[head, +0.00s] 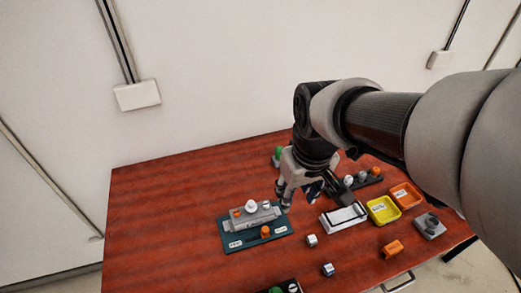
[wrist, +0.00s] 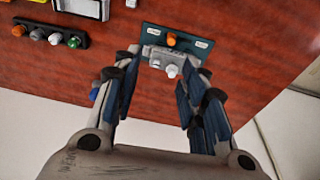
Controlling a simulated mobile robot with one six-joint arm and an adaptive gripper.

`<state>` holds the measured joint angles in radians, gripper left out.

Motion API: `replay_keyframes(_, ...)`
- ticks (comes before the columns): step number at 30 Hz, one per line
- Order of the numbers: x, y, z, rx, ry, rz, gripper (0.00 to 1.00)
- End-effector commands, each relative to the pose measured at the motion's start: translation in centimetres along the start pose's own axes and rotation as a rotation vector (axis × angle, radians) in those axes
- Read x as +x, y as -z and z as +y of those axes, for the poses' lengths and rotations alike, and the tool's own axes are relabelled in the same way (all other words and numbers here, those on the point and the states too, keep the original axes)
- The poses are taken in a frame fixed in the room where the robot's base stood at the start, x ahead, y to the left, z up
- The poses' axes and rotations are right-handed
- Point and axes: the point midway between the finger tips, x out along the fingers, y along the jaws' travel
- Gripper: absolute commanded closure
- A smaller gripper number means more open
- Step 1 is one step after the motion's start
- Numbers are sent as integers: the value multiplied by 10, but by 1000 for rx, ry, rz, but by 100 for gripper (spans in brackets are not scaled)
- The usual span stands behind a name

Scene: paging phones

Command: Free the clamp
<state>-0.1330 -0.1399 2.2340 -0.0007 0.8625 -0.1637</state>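The clamp looks to be a grey block (head: 240,223) on a teal board (head: 228,244) in the head view. A white knob (head: 251,205) and a smaller grey knob stand on the block. An orange knob (head: 265,232) sits on the board in front of it, between two white labels too small to read. In the wrist view the grey block (wrist: 155,57) and white knob (wrist: 171,71) show beyond the fingers, with the orange knob (wrist: 172,40) behind. My gripper (head: 285,205) is open and empty, apparently above the board's right end. Its spread fingers (wrist: 162,60) show in the wrist view.
Right of the board are a white-and-black tray (head: 343,217), a yellow tray (head: 383,210), an orange tray (head: 405,195), an orange block (head: 393,248) and a grey box (head: 429,226). Two small cubes (head: 312,240) lie in front. The table's left side is clear.

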Motion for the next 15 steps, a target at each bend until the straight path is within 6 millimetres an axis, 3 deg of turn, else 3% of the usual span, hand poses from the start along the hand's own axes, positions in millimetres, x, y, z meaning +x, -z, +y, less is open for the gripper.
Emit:
replay_keyframes(6, 64, 48, -19, -145, 32, -113, 58)
replay_keyframes(10, 95, 62, -29, -205, 45, -152, 58)
replay_keyframes(15, 116, 70, -35, -242, 53, -176, 58)
